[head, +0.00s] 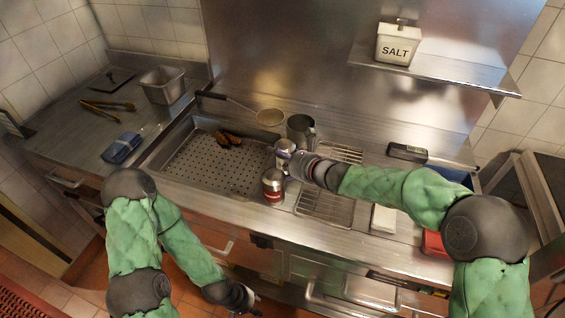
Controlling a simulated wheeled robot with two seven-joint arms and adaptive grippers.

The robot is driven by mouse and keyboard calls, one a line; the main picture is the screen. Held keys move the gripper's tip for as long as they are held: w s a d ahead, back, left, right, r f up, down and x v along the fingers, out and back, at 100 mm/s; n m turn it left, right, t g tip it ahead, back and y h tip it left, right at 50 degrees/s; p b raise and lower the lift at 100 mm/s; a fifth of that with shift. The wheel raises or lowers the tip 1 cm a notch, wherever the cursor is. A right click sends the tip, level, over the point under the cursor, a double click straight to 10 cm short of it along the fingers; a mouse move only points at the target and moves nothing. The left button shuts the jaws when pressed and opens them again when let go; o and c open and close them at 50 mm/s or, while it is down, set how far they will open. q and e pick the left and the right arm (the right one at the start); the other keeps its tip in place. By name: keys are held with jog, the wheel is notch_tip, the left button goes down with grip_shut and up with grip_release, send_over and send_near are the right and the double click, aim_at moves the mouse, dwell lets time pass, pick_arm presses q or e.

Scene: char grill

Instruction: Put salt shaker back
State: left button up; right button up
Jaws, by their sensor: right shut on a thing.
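My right gripper (293,165) reaches in from the right over the counter and is shut on a small white-and-silver shaker (284,149). The shaker looks upright at the right edge of the perforated pan; I cannot tell whether it touches the counter. A second can with a red label (273,188) stands just in front of it. A white box marked SALT (396,46) sits on the wall shelf (440,72) at upper right. My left gripper (250,304) hangs low in front of the counter, and its fingers are too unclear to read.
The perforated pan (190,175) holds some browned food (229,139). A metal pitcher (301,131) and a long-handled strainer (270,117) are behind the shaker. Wire racks (325,206) lie to the right. Tongs (107,105) and a steel container (163,86) are on the left.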

dwell(0.3)
jog(key=shift+f, duration=0.15)
jog(key=o, duration=1.3)
jog(key=shift+f, duration=0.1)
jog(key=shift+c, duration=0.2)
jog(key=shift+s+d+r, duration=0.1)
jog(key=shift+d+r, duration=0.05)
jog(key=shift+r, duration=0.15)
jog(key=p+v, duration=0.3)
jog(key=v, duration=0.8)
jog(key=shift+s+d+p, duration=0.15)
jog(key=shift+s+p, duration=0.15)
